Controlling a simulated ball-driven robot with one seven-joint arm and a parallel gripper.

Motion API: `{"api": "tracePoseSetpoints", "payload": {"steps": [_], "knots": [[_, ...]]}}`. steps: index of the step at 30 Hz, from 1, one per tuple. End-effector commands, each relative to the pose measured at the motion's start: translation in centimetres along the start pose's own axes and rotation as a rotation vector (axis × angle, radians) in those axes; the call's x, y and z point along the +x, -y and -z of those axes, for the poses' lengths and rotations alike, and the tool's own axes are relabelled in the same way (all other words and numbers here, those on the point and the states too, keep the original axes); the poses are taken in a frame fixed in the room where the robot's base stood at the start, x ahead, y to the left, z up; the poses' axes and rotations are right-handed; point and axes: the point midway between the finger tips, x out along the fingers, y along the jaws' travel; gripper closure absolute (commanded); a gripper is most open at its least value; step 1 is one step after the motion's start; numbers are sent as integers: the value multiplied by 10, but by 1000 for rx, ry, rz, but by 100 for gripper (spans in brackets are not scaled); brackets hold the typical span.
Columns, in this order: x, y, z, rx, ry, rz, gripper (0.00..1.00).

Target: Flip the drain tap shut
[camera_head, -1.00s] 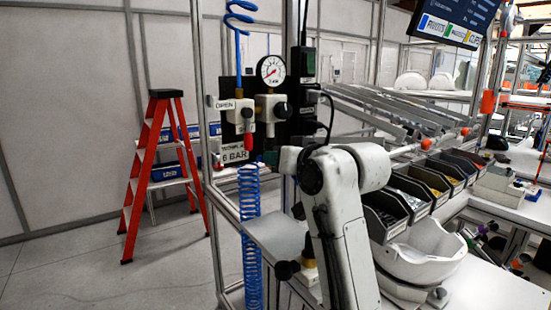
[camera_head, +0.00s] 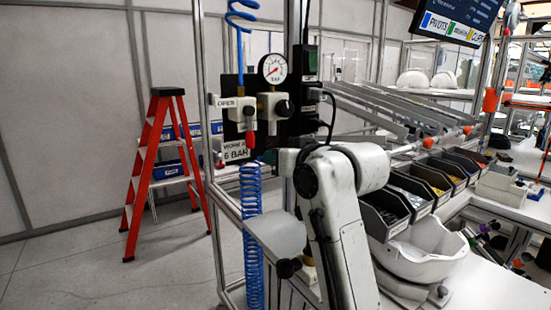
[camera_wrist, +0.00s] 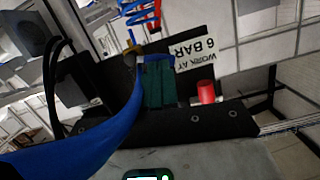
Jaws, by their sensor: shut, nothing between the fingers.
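The drain tap's red handle (camera_head: 251,141) seems to hang below the left regulator (camera_head: 243,110) on the black air panel, left of the white arm in the head view. A red cylinder (camera_wrist: 206,91), probably the same handle, shows beside the upside-down pressure sign (camera_wrist: 196,52) in the wrist view. My gripper (camera_wrist: 158,72) appears there as two dark green fingers side by side, shut and empty. They are left of the red part and apart from it in the picture; depth is unclear.
A blue coiled hose (camera_head: 251,225) hangs below the panel. A blue strand (camera_wrist: 75,145) crosses close to the wrist camera. A pressure gauge (camera_head: 272,68) sits above the tap.

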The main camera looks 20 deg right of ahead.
Motion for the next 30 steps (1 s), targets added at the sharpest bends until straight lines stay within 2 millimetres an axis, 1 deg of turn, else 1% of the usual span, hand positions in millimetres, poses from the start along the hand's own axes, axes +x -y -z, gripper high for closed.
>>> {"api": "tracePoseSetpoints", "payload": {"steps": [30], "knots": [[1, 2, -4, -69, 2, -13, 100]]}}
